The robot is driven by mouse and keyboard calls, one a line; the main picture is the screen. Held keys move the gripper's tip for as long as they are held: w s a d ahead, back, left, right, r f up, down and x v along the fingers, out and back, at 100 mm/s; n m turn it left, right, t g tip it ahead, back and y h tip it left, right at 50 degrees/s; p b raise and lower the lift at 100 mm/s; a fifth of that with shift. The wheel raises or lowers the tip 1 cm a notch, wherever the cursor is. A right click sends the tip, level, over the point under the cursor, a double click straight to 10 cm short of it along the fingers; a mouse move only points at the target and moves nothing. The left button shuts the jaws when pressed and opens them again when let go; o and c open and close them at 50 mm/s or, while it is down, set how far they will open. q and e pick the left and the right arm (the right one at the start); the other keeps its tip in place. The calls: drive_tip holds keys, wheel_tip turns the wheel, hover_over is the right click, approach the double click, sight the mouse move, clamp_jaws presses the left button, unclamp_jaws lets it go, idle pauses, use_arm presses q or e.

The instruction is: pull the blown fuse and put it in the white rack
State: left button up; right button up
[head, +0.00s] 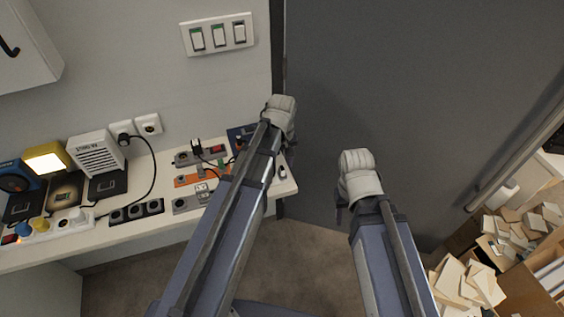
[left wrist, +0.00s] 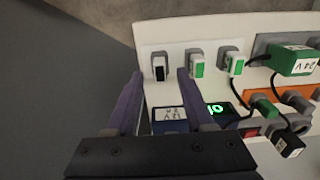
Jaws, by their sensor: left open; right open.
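A white plate (left wrist: 178,50) lies on the worktop in the left wrist view. It carries a row of three small pieces in grey seats: one black-faced piece (left wrist: 159,68), one green-faced piece (left wrist: 197,66), and another green-faced piece (left wrist: 235,65). The black-faced one differs from its neighbours; I cannot tell for sure that it is a blown fuse. My left gripper (left wrist: 159,78) is open, with its fingers on either side of the black-faced piece in the picture and nothing held. In the head view my left arm hides most of this plate. My right gripper (head: 341,212) is away from the worktop, its fingers mostly hidden.
A blue box with a 12V label (left wrist: 169,114) and a green display stands beside the plate. A green 24V block (left wrist: 294,61), cables and an orange strip (left wrist: 288,94) lie nearby. A wall switch panel (head: 218,35) hangs above. Cartons (head: 515,285) stand at lower right.

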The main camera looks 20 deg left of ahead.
sight(282, 168)
use_arm(q)
wheel_tip(282, 168, up, 6)
drive_tip(key=p, duration=0.5)
drive_tip(key=shift+r+p, duration=0.25)
drive_tip(key=shift+p, duration=0.1)
use_arm(e)
wheel_tip(282, 168, up, 6)
drive_tip(key=shift+r, duration=0.15)
use_arm(q)
drive_tip(key=shift+f, duration=0.1)
